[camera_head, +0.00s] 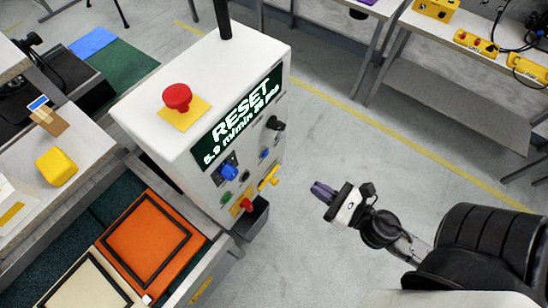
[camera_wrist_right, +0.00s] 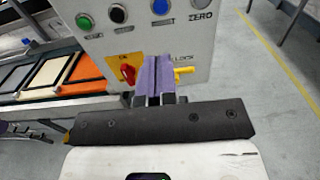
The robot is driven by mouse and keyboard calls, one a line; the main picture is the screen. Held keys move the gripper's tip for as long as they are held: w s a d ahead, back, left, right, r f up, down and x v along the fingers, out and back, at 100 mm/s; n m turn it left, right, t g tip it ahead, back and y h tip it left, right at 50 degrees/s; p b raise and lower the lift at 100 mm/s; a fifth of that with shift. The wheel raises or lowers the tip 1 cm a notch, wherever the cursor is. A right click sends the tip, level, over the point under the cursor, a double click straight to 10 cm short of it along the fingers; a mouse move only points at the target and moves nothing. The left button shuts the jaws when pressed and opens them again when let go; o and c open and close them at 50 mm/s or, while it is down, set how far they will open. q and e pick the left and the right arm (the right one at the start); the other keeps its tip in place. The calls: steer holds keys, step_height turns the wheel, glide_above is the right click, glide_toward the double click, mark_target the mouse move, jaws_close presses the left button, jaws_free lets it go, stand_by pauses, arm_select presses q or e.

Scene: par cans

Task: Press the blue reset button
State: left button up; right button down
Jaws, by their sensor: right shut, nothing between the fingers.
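The blue reset button (camera_head: 263,153) is a small round button on the front panel of a white control cabinet (camera_head: 150,115). In the right wrist view the blue button (camera_wrist_right: 160,7) is at the top edge, partly cut off, with a partly readable label below it. My right gripper (camera_head: 320,190) has purple fingers. It is shut and empty, in the air in front of the panel and apart from it. In the right wrist view the shut fingers (camera_wrist_right: 153,68) point toward the panel, below the blue button.
The cabinet also has a green button (camera_wrist_right: 83,20), a black button (camera_wrist_right: 117,14), a red rotary switch (camera_wrist_right: 127,73), a yellow handle (camera_wrist_right: 185,73), a larger blue knob (camera_head: 228,172) and a red mushroom button (camera_head: 177,96). Its screen (camera_head: 240,115) reads RESET. Open floor lies right.

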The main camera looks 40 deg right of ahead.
steer(key=shift+w, duration=0.1)
steer(key=p, duration=0.4)
glide_toward(266, 155)
steer(key=w, duration=0.5)
steer(key=shift+w+a, duration=0.2)
steer(key=shift+a, duration=0.1)
steer(key=shift+w+a+f, duration=0.1)
steer(key=shift+w+a, duration=0.05)
steer(key=shift+w, duration=0.9)
